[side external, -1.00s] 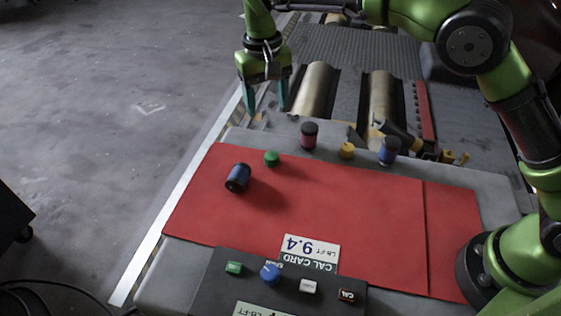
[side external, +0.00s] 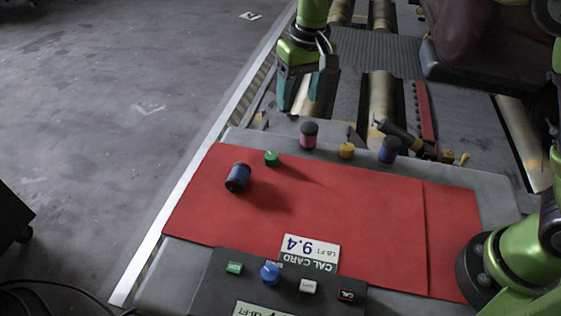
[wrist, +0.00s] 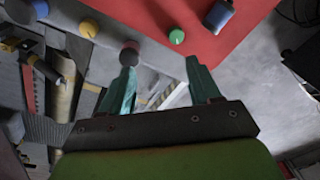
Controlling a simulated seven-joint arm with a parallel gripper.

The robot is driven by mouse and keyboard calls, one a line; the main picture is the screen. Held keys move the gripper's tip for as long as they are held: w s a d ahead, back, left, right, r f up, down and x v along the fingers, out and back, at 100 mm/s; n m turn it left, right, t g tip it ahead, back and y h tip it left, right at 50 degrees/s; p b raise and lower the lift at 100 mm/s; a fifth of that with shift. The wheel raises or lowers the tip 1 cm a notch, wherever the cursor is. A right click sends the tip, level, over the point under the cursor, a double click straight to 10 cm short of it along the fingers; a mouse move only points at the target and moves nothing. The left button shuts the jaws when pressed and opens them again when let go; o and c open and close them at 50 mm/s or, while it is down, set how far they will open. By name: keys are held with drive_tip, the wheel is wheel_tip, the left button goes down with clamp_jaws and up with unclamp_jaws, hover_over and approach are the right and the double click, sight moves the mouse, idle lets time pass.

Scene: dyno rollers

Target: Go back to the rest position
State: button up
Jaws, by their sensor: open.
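My gripper (side external: 302,96) is open and empty. In the side external view it hangs above the far end of the work, over the metal rollers (side external: 382,97) and beyond the red mat (side external: 330,205). In the wrist view my two teal fingers (wrist: 158,80) are spread with nothing between them. A blue and black cylinder (side external: 238,178) lies tilted on the mat's left part, and it also shows in the wrist view (wrist: 218,17). A green knob (side external: 271,158) stands at the mat's far edge.
A pink and black cylinder (side external: 309,135), a yellow knob (side external: 347,150) and a blue and black cylinder (side external: 389,150) line the grey ledge. A black panel (side external: 212,283) with several buttons and a card (side external: 311,249) are in front. A dark tool (side external: 400,132) lies near the rollers.

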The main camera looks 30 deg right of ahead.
drive_tip(key=s+d+r+m+t, duration=0.1)
drive_tip(key=s+d+r+t, duration=0.1)
drive_tip(key=s+d, duration=0.5)
drive_tip(key=s+d+r+m+t+y, duration=0.1)
drive_tip(key=s+d, duration=0.6)
drive_tip(key=s, duration=0.7)
wheel_tip(320, 180, up, 2)
drive_tip(key=m+t, duration=0.1)
drive_tip(key=t, duration=0.2)
drive_tip(key=shift+s+d+r, duration=0.2)
drive_tip(key=shift+d+r, duration=0.05)
drive_tip(key=shift+d, duration=0.15)
idle(0.3)
